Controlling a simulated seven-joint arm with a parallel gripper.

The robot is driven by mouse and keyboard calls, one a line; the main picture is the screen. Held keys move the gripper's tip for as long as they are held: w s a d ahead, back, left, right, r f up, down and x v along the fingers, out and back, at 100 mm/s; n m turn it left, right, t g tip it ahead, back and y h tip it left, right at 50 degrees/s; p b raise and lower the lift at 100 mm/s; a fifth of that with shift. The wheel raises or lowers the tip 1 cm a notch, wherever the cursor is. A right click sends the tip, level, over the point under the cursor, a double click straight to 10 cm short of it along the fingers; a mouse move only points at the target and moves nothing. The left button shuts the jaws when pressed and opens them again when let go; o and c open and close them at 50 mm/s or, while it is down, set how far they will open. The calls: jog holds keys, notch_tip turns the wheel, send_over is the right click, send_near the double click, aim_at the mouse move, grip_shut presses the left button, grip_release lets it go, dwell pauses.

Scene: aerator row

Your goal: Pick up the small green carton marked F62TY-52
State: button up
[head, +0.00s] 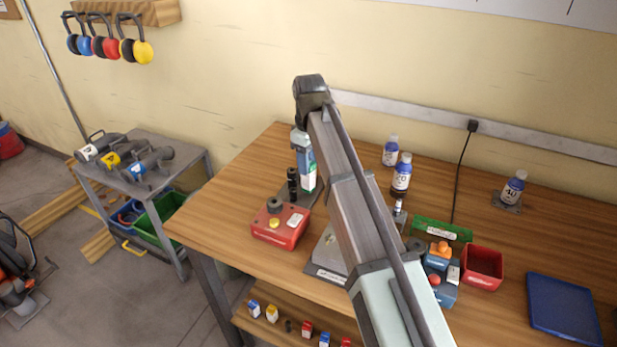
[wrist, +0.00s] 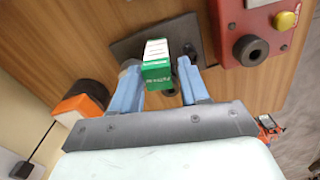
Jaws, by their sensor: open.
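A small green and white carton (wrist: 156,68) stands on a dark grey plate (wrist: 130,47) in the wrist view. Its print is too small to read surely. My gripper (wrist: 159,76) is open, with one pale blue finger on each side of the carton. I cannot tell whether either finger touches it. In the head view my gripper (head: 304,150) points down over the carton (head: 309,181), whose upper part is partly hidden by the fingers.
A red box with a yellow button (head: 280,225) stands in front of the carton, and dark cylinders (head: 292,185) stand close beside it. Bottles (head: 401,175), a red bin (head: 482,267) and a blue tray (head: 563,307) are to the right. The table's left end is clear.

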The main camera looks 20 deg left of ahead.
aim_at(309, 177)
jog(key=shift+w+a+f, duration=0.1)
jog(key=shift+f, duration=1.25)
jog(key=shift+w+a+f, duration=0.1)
jog(key=shift+f, duration=1.25)
jog(key=c, duration=0.7)
